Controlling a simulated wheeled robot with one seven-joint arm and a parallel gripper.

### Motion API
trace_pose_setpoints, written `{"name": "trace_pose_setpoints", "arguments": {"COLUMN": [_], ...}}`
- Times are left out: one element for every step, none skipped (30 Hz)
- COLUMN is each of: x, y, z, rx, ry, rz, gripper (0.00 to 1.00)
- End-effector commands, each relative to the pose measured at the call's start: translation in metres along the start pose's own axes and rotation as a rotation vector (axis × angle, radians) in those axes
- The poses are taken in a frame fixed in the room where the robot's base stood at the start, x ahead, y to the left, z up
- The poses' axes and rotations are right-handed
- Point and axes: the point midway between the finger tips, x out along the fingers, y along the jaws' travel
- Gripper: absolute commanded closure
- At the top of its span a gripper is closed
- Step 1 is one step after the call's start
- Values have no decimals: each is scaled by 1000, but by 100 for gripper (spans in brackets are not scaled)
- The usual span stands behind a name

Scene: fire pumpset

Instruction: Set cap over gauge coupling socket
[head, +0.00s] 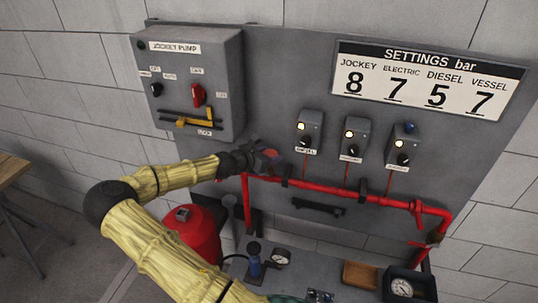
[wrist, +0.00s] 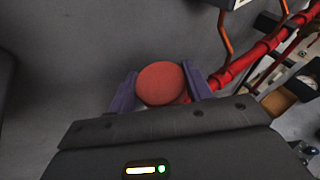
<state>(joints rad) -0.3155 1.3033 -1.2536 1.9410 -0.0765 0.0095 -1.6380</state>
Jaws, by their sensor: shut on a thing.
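My gripper (head: 267,160) is shut on a round red cap (wrist: 161,84), which sits between its two purple fingers in the wrist view. In the head view the gripper is in front of the grey panel, at the left end of the red pipe (head: 330,188). A small reddish part of the cap (head: 271,154) shows there. The gauge coupling socket cannot be made out; the gripper and cap may hide it. I cannot tell whether the cap touches the pipe or the panel behind it.
A jockey pump box (head: 190,85) is on the panel at upper left. Several small switch boxes (head: 309,132) are above the pipe. A red tank (head: 196,238) stands below my arm. A bench below holds a gauge (head: 402,287), a wooden block (head: 360,274) and a blue-bodied fitting (head: 254,265).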

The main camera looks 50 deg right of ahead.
Motion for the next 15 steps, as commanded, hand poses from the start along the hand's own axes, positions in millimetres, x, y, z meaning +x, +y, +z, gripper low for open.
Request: {"name": "trace_pose_setpoints", "arguments": {"x": [0,1,1,1,1,1,1,2,2,2,2,2,2,2,3], "y": [0,0,0,0,0,0,0,0,0,0,0,0,0,0,0], "z": [-1,-1,-2,-2,-2,-3,-3,-3,-4,-4,-4,-5,-5,-6,-6], "rx": [0,0,0,0,0,0,0,0,0,0,0,0,0,0,-1], "ry": [0,0,0,0,0,0,0,0,0,0,0,0,0,0,0], "rz": [0,0,0,0,0,0,0,0,0,0,0,0,0,0,0], "gripper": [76,76,76,76,76,76,76,76,76,76,76,76,76,76,76]}}
